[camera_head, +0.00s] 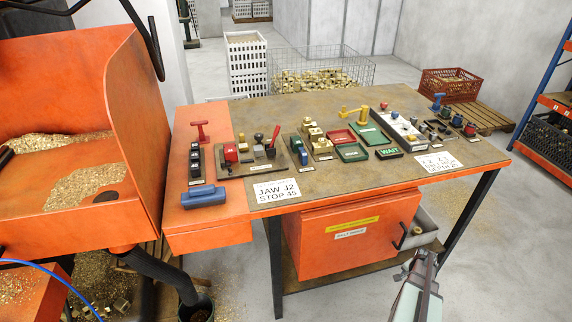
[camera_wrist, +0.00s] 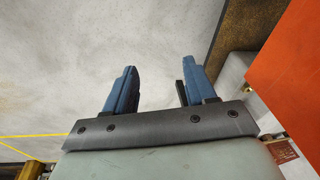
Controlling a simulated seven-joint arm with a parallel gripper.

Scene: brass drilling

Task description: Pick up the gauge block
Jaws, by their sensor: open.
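The workbench top (camera_head: 270,160) carries several small blocks and tools, and I cannot tell for sure which one is the gauge block. A blue block-like piece (camera_head: 203,196) lies at the front left edge. Several brass pieces (camera_head: 314,136) sit on a holder in the middle. My gripper (camera_head: 424,262) hangs in front of the bench at the lower right, apart from everything on it. In the wrist view my gripper (camera_wrist: 160,86) has its two blue fingers apart with nothing between them, over bare floor.
Red and green trays (camera_head: 351,153) and a black "WAIT" tray (camera_head: 389,152) lie on the bench. A yellow-handled tool (camera_head: 355,111) stands behind them. White signs (camera_head: 277,191) lie along the front edge. An orange cabinet (camera_head: 350,235) is below.

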